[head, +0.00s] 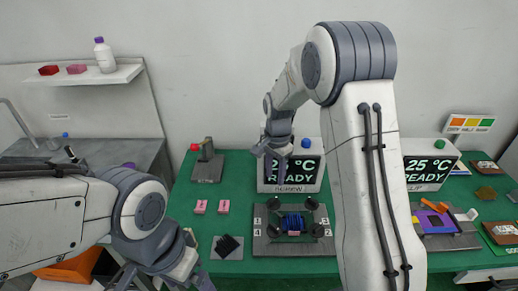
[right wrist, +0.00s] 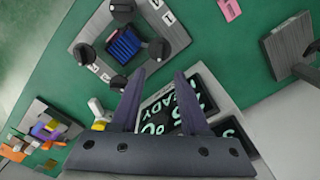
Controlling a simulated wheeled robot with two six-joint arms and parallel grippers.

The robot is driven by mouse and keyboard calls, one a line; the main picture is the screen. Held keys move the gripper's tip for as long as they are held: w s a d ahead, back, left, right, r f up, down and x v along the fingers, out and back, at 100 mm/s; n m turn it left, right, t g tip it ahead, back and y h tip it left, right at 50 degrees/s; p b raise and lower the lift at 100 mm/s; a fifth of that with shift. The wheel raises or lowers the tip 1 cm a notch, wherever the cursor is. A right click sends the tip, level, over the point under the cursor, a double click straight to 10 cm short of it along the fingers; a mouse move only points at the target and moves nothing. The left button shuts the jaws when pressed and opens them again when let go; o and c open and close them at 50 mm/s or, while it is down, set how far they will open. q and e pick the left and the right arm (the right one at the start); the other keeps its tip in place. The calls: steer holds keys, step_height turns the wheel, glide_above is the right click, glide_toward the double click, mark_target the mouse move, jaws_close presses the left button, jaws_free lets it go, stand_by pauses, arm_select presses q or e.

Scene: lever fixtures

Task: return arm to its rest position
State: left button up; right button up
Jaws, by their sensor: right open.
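My right arm rises from the bottom of the head view and bends over to the left. My right gripper (head: 275,160) hangs open and empty in front of the left display box (head: 290,184), which reads READY. In the right wrist view its two fingers (right wrist: 160,82) are apart with nothing between them, and the display box is behind them. My left arm comes in from the left. Its gripper (head: 165,283) is low at the bottom edge and partly cut off, so its jaw state is unclear.
The green table holds a grey plate with black knobs and a blue block (head: 292,224), a grey fixture (head: 207,168) with a red knob, pink tags (head: 223,207) and a purple fixture (head: 436,221). A second display box (head: 428,174) stands right. A shelf (head: 75,79) is at the left wall.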

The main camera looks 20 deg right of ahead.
steer(key=shift+a, duration=0.1)
steer(key=s+a+r+n, duration=0.4)
steer(key=s+a+n, duration=0.15)
steer(key=a, duration=0.25)
steer(key=s+a+r+n, duration=0.2)
steer(key=s+n, duration=0.5)
steer(key=s, duration=0.5)
steer(key=s+a+r+n+y, duration=0.1)
steer(key=s+a+n, duration=0.4)
steer(key=s, duration=0.7)
steer(key=shift+r+n, duration=0.65)
steer(key=shift+n, duration=0.5)
steer(key=shift+w+a, duration=0.1)
